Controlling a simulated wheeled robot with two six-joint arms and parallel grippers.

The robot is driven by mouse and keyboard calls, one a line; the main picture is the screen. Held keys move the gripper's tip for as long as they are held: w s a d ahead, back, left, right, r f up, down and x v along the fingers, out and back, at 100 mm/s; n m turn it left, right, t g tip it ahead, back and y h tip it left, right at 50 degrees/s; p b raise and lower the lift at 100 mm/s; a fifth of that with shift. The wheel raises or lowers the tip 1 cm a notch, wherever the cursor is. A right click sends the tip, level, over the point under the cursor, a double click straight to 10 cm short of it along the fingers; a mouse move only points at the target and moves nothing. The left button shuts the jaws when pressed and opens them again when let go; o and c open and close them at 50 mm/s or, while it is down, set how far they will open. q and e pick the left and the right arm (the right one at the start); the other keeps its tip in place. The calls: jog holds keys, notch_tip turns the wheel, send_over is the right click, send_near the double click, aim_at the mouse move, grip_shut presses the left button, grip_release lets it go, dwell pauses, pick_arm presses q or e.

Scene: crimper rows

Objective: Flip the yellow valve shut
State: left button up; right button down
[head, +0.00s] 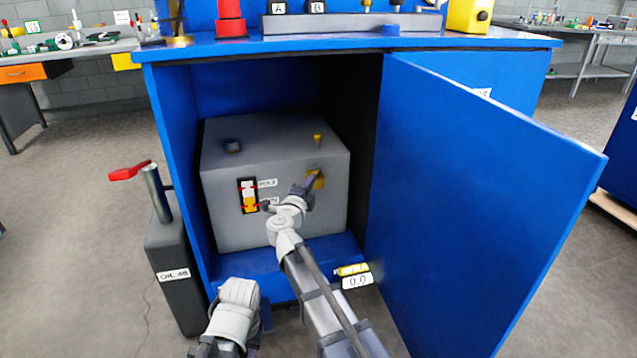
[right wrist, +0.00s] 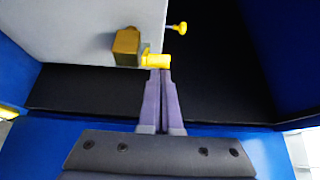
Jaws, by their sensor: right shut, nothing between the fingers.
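The valve sits on the right side of the grey box's front, inside the open blue cabinet. Its brass body (head: 319,181) shows beside my right gripper (head: 309,188) in the head view. In the right wrist view the brass body (right wrist: 126,46) carries a short yellow handle (right wrist: 156,59). My right gripper (right wrist: 160,72) is shut and empty, its fingertips right at the handle; whether they touch it I cannot tell. The handle's exact angle is hard to read in the head view. A grey part of my left arm shows at the bottom; its gripper is not in view.
The grey box (head: 225,175) has a gauge (head: 249,196) on its front and a small yellow knob (head: 317,138) on top. The blue door (head: 470,190) stands open at right.

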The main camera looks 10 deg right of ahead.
jog(key=shift+w+a+m+g+h, duration=0.5)
jog(key=shift+w+a+h, duration=0.15)
jog(key=shift+w+a, duration=0.35)
jog(key=shift+w+a+m+g+h, duration=0.55)
jog(key=shift+w+a, duration=0.3)
jog(key=shift+w, duration=0.4)
jog(key=shift+w+a+m+g+h, duration=0.4)
jog(key=shift+w+a+h, duration=0.3)
jog(key=shift+w+a, duration=0.3)
jog(key=shift+w+d, duration=0.1)
jog(key=shift+w, duration=0.1)
pick_arm(q)
jog(key=shift+a, duration=0.1)
pick_arm(e)
jog(key=shift+s, duration=0.1)
